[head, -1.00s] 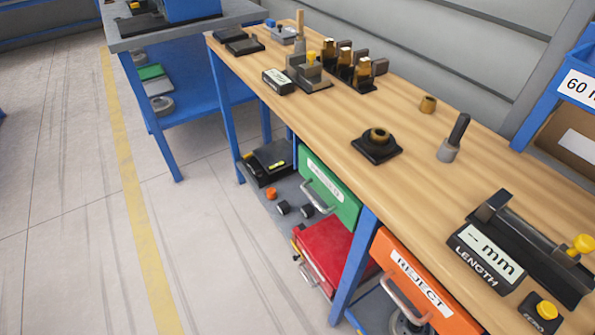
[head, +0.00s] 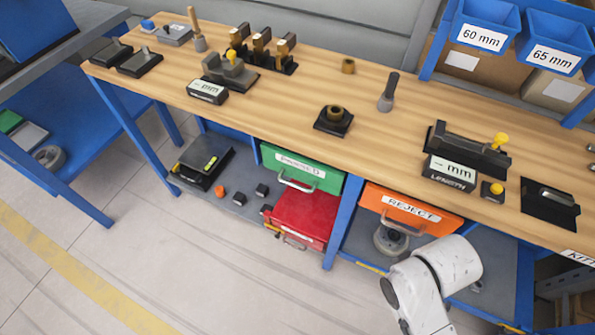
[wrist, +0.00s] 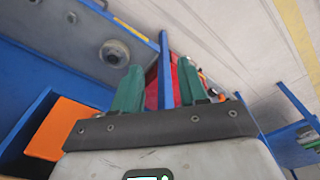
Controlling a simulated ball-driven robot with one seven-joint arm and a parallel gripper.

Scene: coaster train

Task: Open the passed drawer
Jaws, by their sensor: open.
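The passed drawer (head: 320,177) has a green front with a white label and hangs under the wooden workbench top in the head view. Its silver handle (head: 296,186) faces the aisle, and the drawer looks shut. My gripper (wrist: 158,85) shows only in the wrist view, its two green fingers apart with nothing held between them. My white arm is at the lower right of the head view, right of the drawer and below the reject drawer. The green drawer cannot be made out in the wrist view.
The orange reject drawer (head: 412,210) is right of a blue bench leg (head: 342,222). A red box (head: 303,216) stands below the green drawer on the lower shelf. The bench top (head: 270,105) holds gauges and fixtures. The floor (head: 200,270) in front is clear.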

